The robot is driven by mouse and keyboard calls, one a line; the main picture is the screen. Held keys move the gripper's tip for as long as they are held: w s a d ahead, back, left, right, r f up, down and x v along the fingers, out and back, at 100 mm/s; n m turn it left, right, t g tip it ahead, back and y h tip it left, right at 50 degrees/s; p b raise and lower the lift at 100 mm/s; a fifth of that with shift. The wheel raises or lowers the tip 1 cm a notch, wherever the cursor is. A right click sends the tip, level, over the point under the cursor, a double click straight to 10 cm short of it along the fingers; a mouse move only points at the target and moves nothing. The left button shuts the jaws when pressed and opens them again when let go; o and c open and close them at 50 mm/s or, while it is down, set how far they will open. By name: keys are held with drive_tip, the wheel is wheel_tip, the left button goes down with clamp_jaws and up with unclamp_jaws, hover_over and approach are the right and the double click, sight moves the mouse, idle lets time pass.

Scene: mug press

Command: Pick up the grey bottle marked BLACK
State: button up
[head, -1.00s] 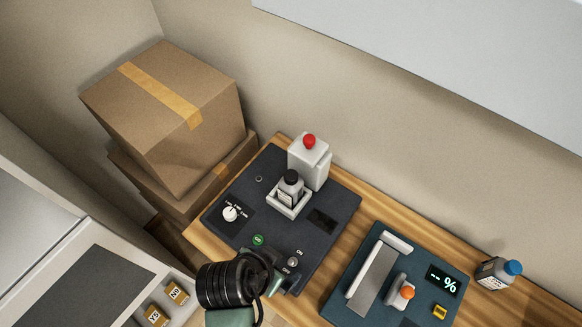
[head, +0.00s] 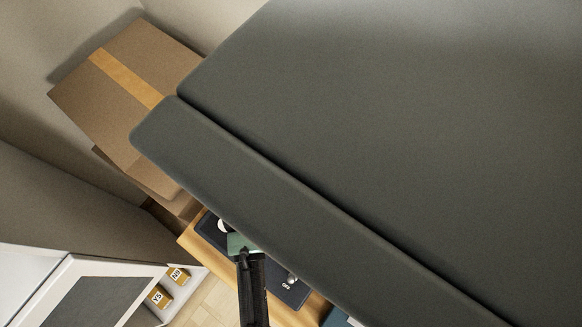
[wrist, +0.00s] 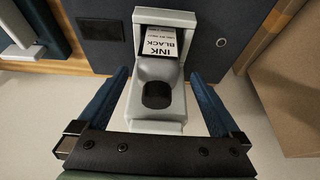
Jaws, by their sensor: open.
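The grey bottle (wrist: 163,70) shows in the wrist view, with a black cap and a white label that reads INK BLACK upside down. It stands in a pale grey holder (wrist: 165,18). My gripper (wrist: 158,75) is open, with one blue finger on each side of the bottle and a visible gap on both sides. Nothing is held.
The dark console (wrist: 88,28) carries the holder, on a wooden counter (head: 191,242). Stacked cardboard boxes (head: 125,105) stand left in the head view and right in the wrist view (wrist: 290,85). Small marked blocks (head: 178,275) sit at the lower left.

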drive_tip(key=shift+p+x, duration=0.7)
drive_tip(key=shift+x, duration=2.85)
drive_tip(key=shift+s, duration=0.15)
clamp_jaws()
